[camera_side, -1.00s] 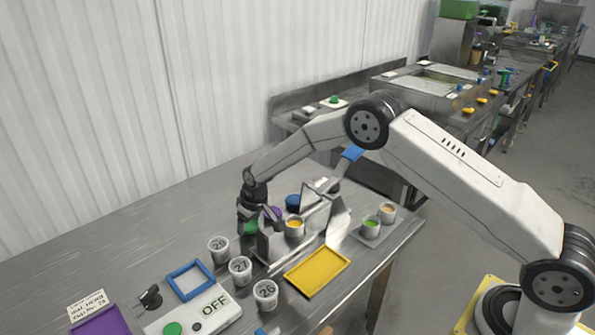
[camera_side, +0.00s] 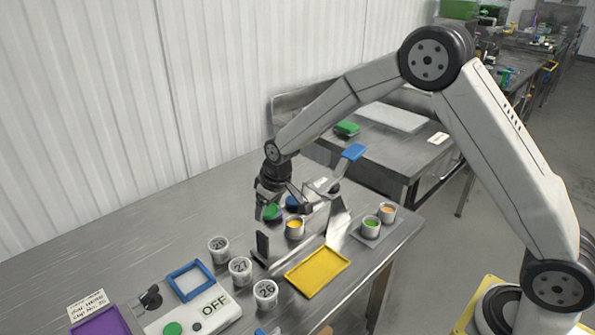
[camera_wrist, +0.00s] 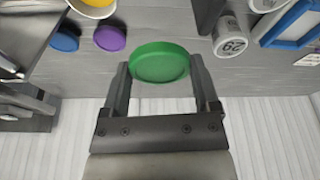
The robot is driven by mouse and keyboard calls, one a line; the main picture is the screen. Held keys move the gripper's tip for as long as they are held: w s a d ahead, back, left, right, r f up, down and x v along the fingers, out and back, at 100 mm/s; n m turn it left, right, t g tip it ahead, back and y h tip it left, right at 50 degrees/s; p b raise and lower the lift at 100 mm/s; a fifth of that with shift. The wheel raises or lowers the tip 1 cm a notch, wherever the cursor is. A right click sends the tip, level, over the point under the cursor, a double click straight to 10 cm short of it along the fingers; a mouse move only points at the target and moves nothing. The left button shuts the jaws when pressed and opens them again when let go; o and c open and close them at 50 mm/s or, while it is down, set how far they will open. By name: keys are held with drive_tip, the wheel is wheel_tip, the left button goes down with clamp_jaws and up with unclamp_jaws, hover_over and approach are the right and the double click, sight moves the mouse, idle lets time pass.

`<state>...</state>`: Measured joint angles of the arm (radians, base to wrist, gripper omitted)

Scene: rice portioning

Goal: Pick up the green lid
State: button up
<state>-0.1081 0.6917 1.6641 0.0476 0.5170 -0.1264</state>
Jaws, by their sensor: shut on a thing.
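The green lid (camera_wrist: 159,63) is a round disc held between the two fingers of my gripper (camera_wrist: 158,75) in the wrist view. In the side view the green lid (camera_side: 271,212) shows under my gripper (camera_side: 272,208), raised above the table. My gripper is shut on it, with a finger at each side of the lid. A purple lid (camera_wrist: 110,38) and a blue lid (camera_wrist: 65,39) lie on the table to the left of it in the wrist view.
Numbered cups (camera_side: 240,268) stand at the front, near a scale (camera_side: 200,312) marked OFF. A yellow tray (camera_side: 317,272) lies to their right. A cup with yellow contents (camera_side: 294,229) stands close to my gripper. A metal stand (camera_side: 338,220) is right of it. Open table lies at left.

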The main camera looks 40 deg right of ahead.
drive_tip(key=s+r, duration=0.2)
drive_tip(key=s, duration=0.4)
drive_tip(key=shift+d+r, duration=0.3)
drive_tip(key=shift+r, duration=0.05)
drive_tip(key=shift+d, duration=0.1)
drive_tip(key=w+d+f, duration=0.1)
drive_tip(key=w+d, duration=0.2)
drive_tip(key=d, duration=0.2)
drive_tip(key=shift+d+f, duration=0.25)
drive_tip(key=shift+f, duration=0.15)
drive_tip(key=shift+f, duration=0.1)
drive_tip(key=shift+f, duration=2.05)
drive_tip(key=shift+f, duration=0.7)
idle(1.8)
